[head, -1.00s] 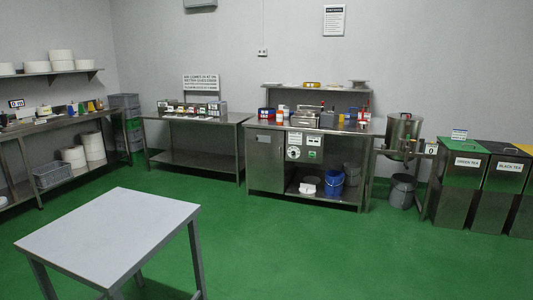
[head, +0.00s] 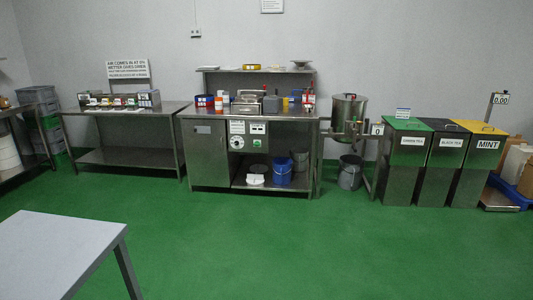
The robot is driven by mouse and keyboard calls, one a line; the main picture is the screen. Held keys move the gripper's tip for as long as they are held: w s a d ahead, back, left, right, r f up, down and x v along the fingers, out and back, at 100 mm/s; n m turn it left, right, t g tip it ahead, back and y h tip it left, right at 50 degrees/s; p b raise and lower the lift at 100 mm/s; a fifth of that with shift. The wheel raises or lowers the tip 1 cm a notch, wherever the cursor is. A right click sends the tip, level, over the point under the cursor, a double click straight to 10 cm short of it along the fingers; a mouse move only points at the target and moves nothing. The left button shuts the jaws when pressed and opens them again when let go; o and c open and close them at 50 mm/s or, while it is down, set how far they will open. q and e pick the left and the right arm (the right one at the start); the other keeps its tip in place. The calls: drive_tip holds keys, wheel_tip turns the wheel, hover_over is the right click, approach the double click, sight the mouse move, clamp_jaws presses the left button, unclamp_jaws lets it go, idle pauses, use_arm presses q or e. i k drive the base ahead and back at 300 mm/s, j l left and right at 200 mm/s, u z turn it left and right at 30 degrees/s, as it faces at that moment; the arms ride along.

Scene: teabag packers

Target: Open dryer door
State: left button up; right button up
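A steel bench unit (head: 270,117) stands against the back wall. On its left is a flat cabinet door (head: 208,155), which looks shut, with a small label near its top. Right of the door is a panel with labels and a round dial (head: 237,142). A lidded steel machine (head: 250,101) sits on the bench top. No label I can read marks any of these as the dryer, so I cannot tell which door is the dryer's. Neither of my grippers is in view.
A grey table (head: 62,252) fills the lower left. A second steel bench (head: 125,110) stands left of the unit. A steel pot (head: 347,106), a bucket (head: 350,173) and tea bins (head: 445,165) stand right. Green floor in front is clear.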

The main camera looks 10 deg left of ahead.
sight(211, 149)
drive_tip(key=i+u, duration=0.25)
drive_tip(key=i, duration=2.1)
